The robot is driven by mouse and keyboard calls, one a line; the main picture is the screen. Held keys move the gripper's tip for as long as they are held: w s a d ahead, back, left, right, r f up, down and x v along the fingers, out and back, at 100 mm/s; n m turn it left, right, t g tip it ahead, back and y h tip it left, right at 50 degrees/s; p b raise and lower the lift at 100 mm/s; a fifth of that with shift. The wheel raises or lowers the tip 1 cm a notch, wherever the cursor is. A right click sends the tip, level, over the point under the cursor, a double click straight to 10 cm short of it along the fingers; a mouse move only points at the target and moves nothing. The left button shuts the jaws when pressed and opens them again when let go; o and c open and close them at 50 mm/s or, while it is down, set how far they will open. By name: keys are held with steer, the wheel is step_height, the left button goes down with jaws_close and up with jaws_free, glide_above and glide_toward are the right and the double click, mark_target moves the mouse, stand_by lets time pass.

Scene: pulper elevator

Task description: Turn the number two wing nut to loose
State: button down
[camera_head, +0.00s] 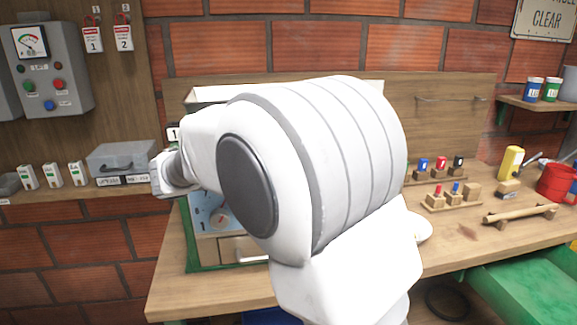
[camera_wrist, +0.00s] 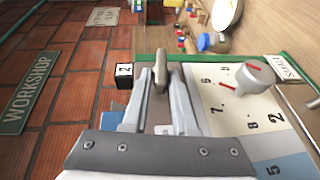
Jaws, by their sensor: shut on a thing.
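In the wrist view my gripper (camera_wrist: 160,80) has its two fingers on either side of a narrow grey-brown wing nut (camera_wrist: 160,68), shut on it. A dark block with a white "2" label (camera_wrist: 124,70) sits just left of the fingers. The turn position of the wing nut against any mark cannot be read. In the head view my arm covers the wing nut and my fingers. A "1" label (camera_head: 173,133) shows at the machine's upper left.
A numbered dial panel with a grey knob (camera_wrist: 255,77) lies close right of my fingers. In the head view the machine's dial panel (camera_head: 208,222) stands on the wooden bench (camera_head: 185,289). A grey toolbox (camera_head: 122,158) and control box (camera_head: 47,70) are left; small blocks (camera_head: 440,195) are right.

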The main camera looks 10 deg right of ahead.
steer(key=shift+f+h+b, duration=0.2)
steer(key=shift+h+b, duration=0.1)
steer(key=shift+h, duration=0.3)
steer(key=c, duration=0.7)
jaws_free()
steer(key=p+v, duration=0.1)
steer(key=v, duration=1.6)
steer(key=shift+s+f, duration=0.25)
steer(key=shift+s, duration=0.05)
steer(key=shift+a, duration=0.1)
